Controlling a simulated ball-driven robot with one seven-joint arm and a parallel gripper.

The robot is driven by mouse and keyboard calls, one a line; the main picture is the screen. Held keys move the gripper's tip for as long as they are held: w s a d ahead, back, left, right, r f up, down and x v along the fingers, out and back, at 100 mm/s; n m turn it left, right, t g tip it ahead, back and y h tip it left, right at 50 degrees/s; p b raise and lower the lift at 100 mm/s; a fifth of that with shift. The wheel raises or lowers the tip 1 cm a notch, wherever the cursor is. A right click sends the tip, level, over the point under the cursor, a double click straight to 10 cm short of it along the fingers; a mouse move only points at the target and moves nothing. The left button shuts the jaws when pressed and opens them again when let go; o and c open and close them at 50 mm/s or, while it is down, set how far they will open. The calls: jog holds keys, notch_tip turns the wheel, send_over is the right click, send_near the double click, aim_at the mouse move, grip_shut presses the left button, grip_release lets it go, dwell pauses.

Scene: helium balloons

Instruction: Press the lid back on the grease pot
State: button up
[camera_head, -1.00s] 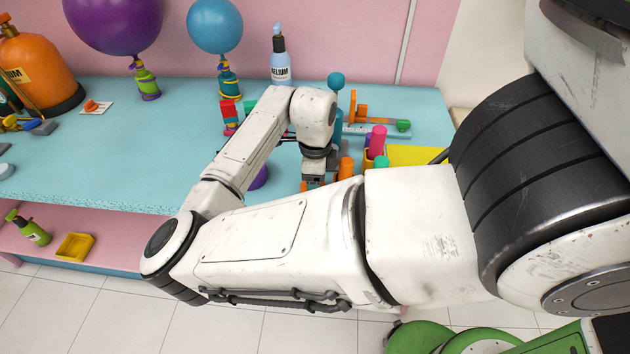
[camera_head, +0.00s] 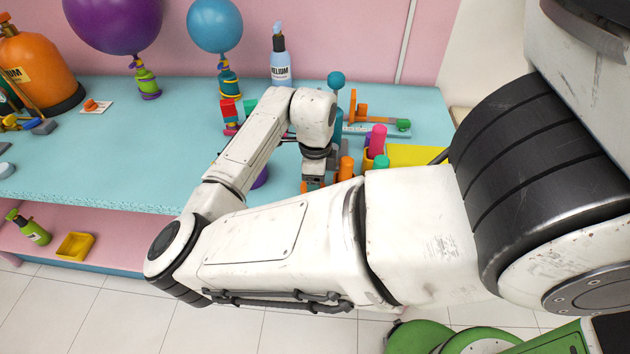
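My gripper (camera_head: 313,181) hangs downward over the blue table, right of the table's middle. My own forearm hides its lower part and fingertips, so I cannot tell whether it is open or shut, or whether it holds anything. A small orange piece shows at its left side. A purple round object (camera_head: 261,177) sits on the table left of the gripper, mostly hidden behind my arm; I cannot tell whether it is the grease pot or its lid. No other grease pot or lid can be made out.
Orange cylinders (camera_head: 346,167) stand close right of my gripper, beside a pink cylinder (camera_head: 377,140) and a yellow tray (camera_head: 418,155). The table's left middle (camera_head: 120,150) is clear.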

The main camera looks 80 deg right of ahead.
jog(key=o, duration=1.2)
jog(key=shift+r, duration=0.2)
jog(key=shift+r+p, duration=2.85)
jog(key=shift+r, duration=0.5)
jog(key=shift+c, duration=0.4)
grip_shut()
jog(key=shift+f+b, duration=1.45)
jog(key=shift+f, duration=0.55)
